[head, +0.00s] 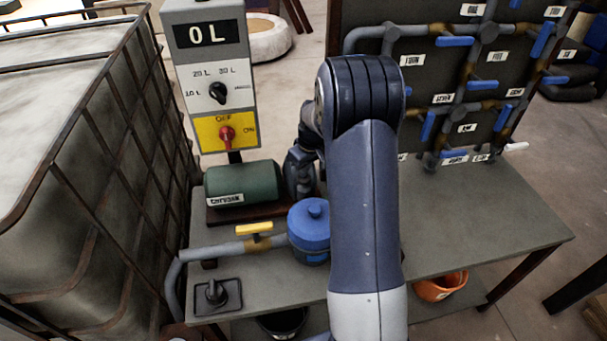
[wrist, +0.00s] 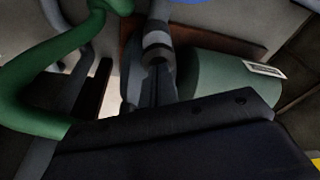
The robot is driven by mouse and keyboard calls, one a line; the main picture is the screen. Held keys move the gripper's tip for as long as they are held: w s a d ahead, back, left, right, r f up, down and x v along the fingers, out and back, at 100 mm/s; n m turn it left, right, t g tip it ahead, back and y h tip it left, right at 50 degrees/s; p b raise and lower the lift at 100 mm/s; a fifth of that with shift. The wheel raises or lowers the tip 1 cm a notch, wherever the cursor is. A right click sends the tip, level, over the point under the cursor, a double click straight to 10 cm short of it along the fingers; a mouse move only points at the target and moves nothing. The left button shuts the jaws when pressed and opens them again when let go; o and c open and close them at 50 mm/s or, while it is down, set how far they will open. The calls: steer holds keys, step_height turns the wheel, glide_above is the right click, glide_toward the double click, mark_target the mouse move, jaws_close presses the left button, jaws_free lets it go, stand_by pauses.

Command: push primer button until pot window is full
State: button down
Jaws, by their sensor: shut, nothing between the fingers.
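The blue pot (head: 310,238) with a round knob (head: 314,211) on its lid stands on the bench, left of my arm. A sliver of blue at the top of the wrist view is probably the pot (wrist: 185,1). No part is clearly marked as the primer button. My gripper (wrist: 157,75) is shut and empty in the wrist view, pointing toward a grey cylindrical part beside the green motor (wrist: 225,85). The head view shows the green motor (head: 243,184) behind the pot.
A grey control box (head: 208,60) reads 0 L and carries a dial and a red switch (head: 227,136). A yellow valve handle (head: 254,229) sits on the pipe left of the pot. A valve panel (head: 430,110) stands behind. The bench's right side is clear.

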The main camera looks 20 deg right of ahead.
steer(key=shift+f+b, duration=0.3)
steer(key=shift+f, duration=0.25)
steer(key=shift+w+p+v, duration=0.2)
steer(key=shift+p+v, duration=0.45)
steer(key=shift+v, duration=0.4)
steer(key=shift+w+p+v, duration=0.2)
steer(key=shift+p+v, duration=0.45)
steer(key=shift+v, duration=0.4)
steer(key=shift+a+r, duration=0.1)
steer(key=shift+a, duration=0.05)
steer(key=p+v, duration=0.1)
steer(key=v, duration=0.1)
steer(key=p+v, duration=0.1)
steer(key=v, duration=0.1)
steer(key=w+p+v, duration=0.1)
steer(key=v, duration=0.1)
steer(key=shift+a+p, duration=0.2)
steer(key=shift+p, duration=0.1)
